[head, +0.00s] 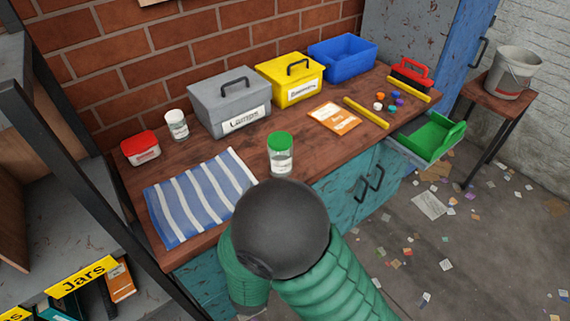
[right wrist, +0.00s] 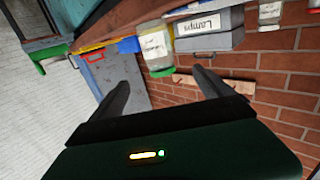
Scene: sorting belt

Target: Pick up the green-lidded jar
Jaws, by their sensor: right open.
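The green-lidded jar (head: 281,158) stands upright near the front edge of the wooden bench, a clear jar with a white label. In the right wrist view it appears upside down (right wrist: 154,40), its green lid between and beyond my fingertips. My right gripper (right wrist: 160,77) is open with nothing between its fingers; the jar looks apart from them. In the head view my dark round arm joint hides this gripper and sits just in front of the jar. My left gripper is in neither view.
Behind the jar stand a grey Lamps box (head: 230,101), a yellow box (head: 290,78) and a blue bin (head: 342,56). A striped cloth (head: 200,195) lies left of the jar. A white-lidded jar (head: 177,125) and a red-lidded tub (head: 141,149) stand farther left. An orange packet (head: 333,118) lies right.

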